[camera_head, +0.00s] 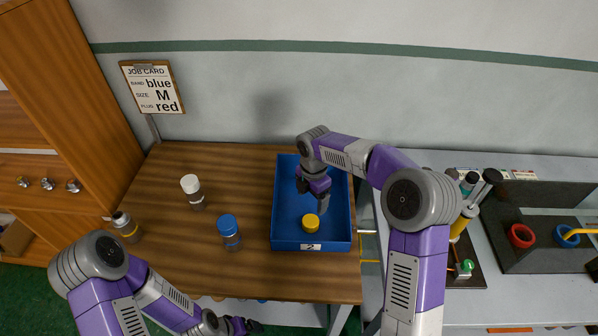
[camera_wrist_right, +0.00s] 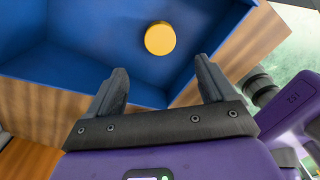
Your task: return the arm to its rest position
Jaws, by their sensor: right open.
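My right arm reaches over the blue tray (camera_head: 283,215), which bears a label "2". My right gripper (camera_head: 307,190) is over the tray's inside. In the right wrist view my right gripper (camera_wrist_right: 160,82) is open, with nothing between its fingers. A yellow-capped item (camera_head: 311,222) is in the tray, towards its front. Its round yellow top (camera_wrist_right: 160,38) lies beyond the fingertips and apart from them in the wrist view. My left gripper (camera_head: 241,325) is low at the bottom edge, partly cut off, and I cannot tell its jaw state.
A white-capped bottle (camera_head: 192,190), a blue-capped bottle (camera_head: 229,232) and a dark-capped bottle (camera_head: 126,227) stand on the wooden table (camera_head: 165,240). A job card (camera_head: 152,88) stands behind. At right are a grey bench (camera_head: 540,308) and a dark fixture with a red ring (camera_head: 520,236) and a blue ring (camera_head: 566,236).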

